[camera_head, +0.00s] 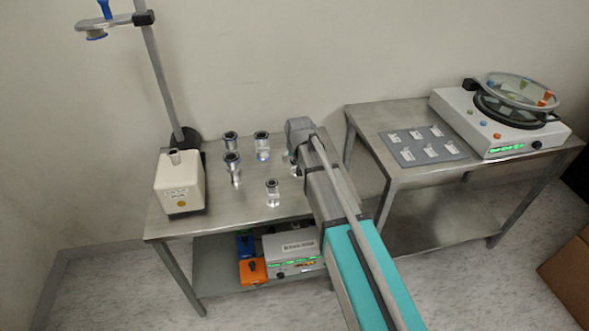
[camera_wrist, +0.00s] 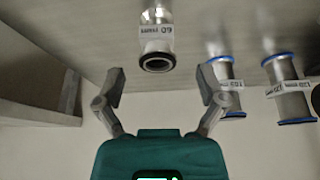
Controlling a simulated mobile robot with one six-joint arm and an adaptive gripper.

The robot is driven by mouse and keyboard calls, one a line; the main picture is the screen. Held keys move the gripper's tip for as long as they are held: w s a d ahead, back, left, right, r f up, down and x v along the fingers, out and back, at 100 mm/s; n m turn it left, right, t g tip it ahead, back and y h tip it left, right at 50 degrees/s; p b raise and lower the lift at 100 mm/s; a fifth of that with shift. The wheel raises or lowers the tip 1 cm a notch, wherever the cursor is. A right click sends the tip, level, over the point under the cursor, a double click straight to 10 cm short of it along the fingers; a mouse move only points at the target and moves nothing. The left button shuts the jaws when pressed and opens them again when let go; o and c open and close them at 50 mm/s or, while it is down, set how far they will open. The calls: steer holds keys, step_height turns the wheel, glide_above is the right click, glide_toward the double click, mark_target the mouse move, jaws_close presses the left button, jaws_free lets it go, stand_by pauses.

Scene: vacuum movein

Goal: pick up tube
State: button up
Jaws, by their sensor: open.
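Several clear, shiny tubes with dark ring tops and white labels stand on the left metal table. In the head view they include a rear-left tube (camera_head: 230,142), a rear-middle tube (camera_head: 262,147), a front-left tube (camera_head: 233,172) and a short front tube (camera_head: 272,194). Another is partly hidden beside my arm. In the wrist view one labelled tube (camera_wrist: 157,45) lies ahead of my gripper (camera_wrist: 161,90), centred between the fingers' lines and apart from them. Two blue-rimmed tubes (camera_wrist: 226,88) (camera_wrist: 287,90) are to the right. My gripper is open and empty; my arm hides its fingers in the head view.
A cream box (camera_head: 180,184) and a stand pole (camera_head: 163,70) are at the left table's (camera_head: 215,222) left side. Boxes of equipment (camera_head: 290,250) sit on its lower shelf. The right table (camera_head: 375,118) holds a grey card mat (camera_head: 421,160) and a round-bowl machine (camera_head: 500,120).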

mark_target(296, 162)
stand_by(0.3)
steer(key=b+x, duration=0.3)
steer(key=shift+d+f, duration=0.15)
steer(key=shift+f, duration=0.15)
steer(key=shift+b+x, duration=0.8)
steer(key=shift+b, duration=0.2)
jaws_close()
steer(key=shift+r, duration=0.1)
step_height(296, 162, up, 3)
steer(key=p, duration=0.3)
steer(key=s+d+r+p, duration=0.9)
steer(key=s+p, duration=0.1)
steer(key=shift+s+r, duration=0.35)
steer(key=shift+r, duration=0.05)
